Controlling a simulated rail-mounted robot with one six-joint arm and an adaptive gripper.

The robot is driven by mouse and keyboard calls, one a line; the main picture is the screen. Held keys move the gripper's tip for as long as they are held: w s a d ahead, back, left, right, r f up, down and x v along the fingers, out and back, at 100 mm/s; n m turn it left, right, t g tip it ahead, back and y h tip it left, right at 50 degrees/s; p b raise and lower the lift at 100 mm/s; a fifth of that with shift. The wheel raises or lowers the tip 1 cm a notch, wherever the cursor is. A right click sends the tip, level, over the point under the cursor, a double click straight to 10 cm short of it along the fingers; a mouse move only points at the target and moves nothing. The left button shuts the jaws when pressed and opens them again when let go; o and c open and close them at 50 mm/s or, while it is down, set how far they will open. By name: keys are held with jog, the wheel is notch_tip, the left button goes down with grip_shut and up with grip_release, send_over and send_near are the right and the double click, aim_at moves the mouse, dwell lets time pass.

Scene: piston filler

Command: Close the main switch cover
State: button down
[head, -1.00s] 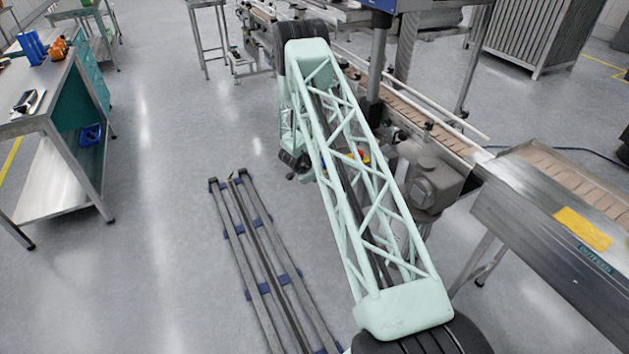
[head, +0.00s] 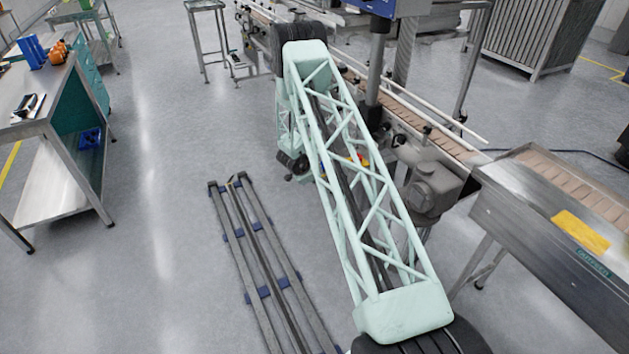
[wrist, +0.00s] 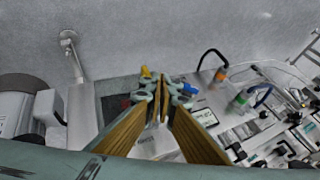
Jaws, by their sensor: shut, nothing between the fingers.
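My gripper (wrist: 162,96) is in the middle of the wrist view. Its two long brown fingers converge at the tips, and it is shut and empty. Beyond and around the tips is a pale machine box with a dark panel (wrist: 116,106) on its left and a small lit display (wrist: 204,117) on its right. The main switch cover cannot be told apart clearly; the fingers hide part of this area. In the head view my lattice arm hides the gripper, and only a small red and yellow part (head: 359,159) shows through the struts.
Cables and fittings with an orange connector (wrist: 221,74) lie right of the gripper. A grey cylindrical housing (wrist: 18,105) is at the left.

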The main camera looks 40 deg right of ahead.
jog(key=w+a+r+p, duration=0.3)
jog(key=a+r+p, duration=0.7)
jog(key=r, duration=0.4)
jog(key=shift+w+a+r, duration=0.25)
jog(key=shift+a+r, duration=0.1)
jog(key=shift+a, duration=0.2)
dwell(0.7)
